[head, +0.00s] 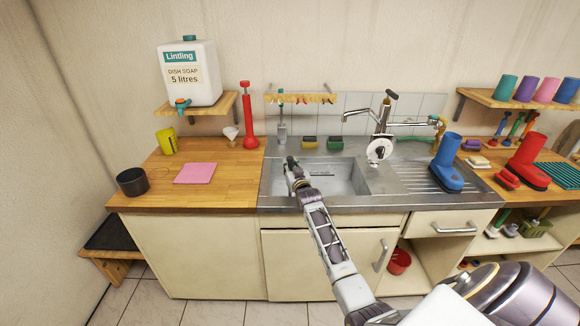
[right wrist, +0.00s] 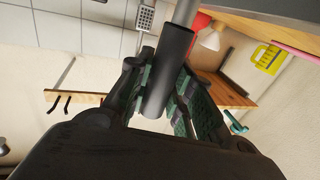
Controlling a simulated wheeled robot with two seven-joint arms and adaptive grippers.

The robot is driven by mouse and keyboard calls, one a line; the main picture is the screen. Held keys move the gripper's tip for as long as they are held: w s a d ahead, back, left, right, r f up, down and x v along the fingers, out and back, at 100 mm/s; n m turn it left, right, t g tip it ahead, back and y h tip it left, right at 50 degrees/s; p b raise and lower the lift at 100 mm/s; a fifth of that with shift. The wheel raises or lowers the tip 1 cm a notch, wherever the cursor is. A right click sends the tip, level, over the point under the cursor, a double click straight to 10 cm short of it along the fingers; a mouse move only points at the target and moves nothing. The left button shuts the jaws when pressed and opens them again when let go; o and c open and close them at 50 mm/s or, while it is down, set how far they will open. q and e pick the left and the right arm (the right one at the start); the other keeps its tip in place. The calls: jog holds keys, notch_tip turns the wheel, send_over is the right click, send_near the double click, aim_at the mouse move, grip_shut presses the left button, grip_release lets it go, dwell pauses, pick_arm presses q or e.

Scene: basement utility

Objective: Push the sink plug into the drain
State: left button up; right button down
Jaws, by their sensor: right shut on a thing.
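My right gripper (head: 291,163) is over the left part of the metal sink basin (head: 345,180). In the right wrist view, my right gripper (right wrist: 157,95) is shut on a black cylindrical handle (right wrist: 168,70) with a grey rod (right wrist: 187,12) running out of it toward the grey sink edge. The far end of the rod is hidden, so I cannot tell what it touches. A round pale disc with a dark centre (head: 379,150) is in front of the tap; I cannot tell whether it is the plug. The drain is not clearly visible. My left gripper is not in view.
The tap (head: 384,118) stands behind the basin. A pink cloth (head: 195,173) and black pot (head: 132,181) are on the left counter. A red plunger-like tool (head: 248,120) stands behind them. Blue (head: 446,165) and red (head: 527,160) boots stand right of the basin.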

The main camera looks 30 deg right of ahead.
jog(key=c, duration=1.2)
grip_release()
jog(key=shift+f, duration=0.1)
jog(key=shift+f, duration=0.1)
jog(key=shift+s, duration=0.1)
jog(key=shift+v, duration=5.9)
